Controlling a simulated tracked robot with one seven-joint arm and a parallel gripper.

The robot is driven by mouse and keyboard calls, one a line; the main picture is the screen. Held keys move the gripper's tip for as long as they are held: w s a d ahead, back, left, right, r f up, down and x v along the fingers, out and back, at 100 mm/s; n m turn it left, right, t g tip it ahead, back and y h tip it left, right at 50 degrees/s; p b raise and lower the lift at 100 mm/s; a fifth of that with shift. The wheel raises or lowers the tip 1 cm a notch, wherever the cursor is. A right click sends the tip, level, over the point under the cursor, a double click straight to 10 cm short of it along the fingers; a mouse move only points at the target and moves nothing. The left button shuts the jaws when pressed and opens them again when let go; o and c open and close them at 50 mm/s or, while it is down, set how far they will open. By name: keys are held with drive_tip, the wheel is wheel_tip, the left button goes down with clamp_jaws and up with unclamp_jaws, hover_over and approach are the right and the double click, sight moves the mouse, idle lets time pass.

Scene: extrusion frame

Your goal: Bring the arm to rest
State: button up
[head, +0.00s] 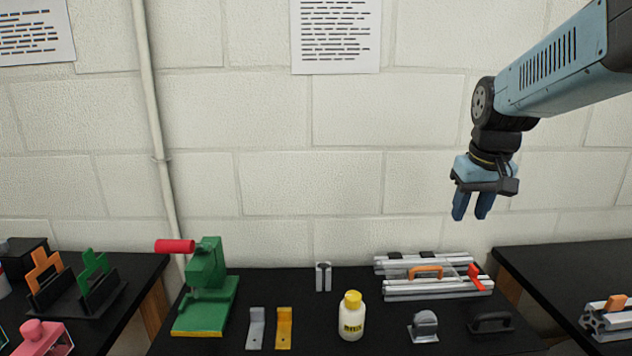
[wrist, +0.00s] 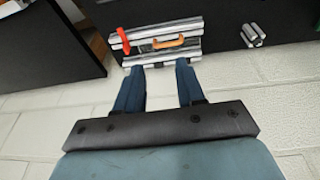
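My gripper (head: 473,205) hangs in the air at the upper right in the head view, above the back right of the black table (head: 290,318). Its two blue fingers point down, stand apart and hold nothing. In the wrist view the gripper (wrist: 160,80) also shows a clear gap between its fingers. The aluminium extrusion frame (head: 445,289), with an orange handle and a red lever, lies on the table below the gripper. It also shows beyond the fingertips in the wrist view (wrist: 160,58).
On the table stand a green press (head: 207,285), a yellow-capped bottle (head: 352,318), a grey bracket (head: 256,328), a yellow bracket (head: 284,328) and a short extrusion piece (head: 323,276). Side tables flank it. A white block wall rises behind. The air around the gripper looks clear.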

drive_tip(key=s+a+t, duration=0.2)
drive_tip(key=s+a, duration=0.4)
drive_tip(key=s, duration=0.6)
drive_tip(key=shift+s+t, duration=0.3)
drive_tip(key=shift+o, duration=0.2)
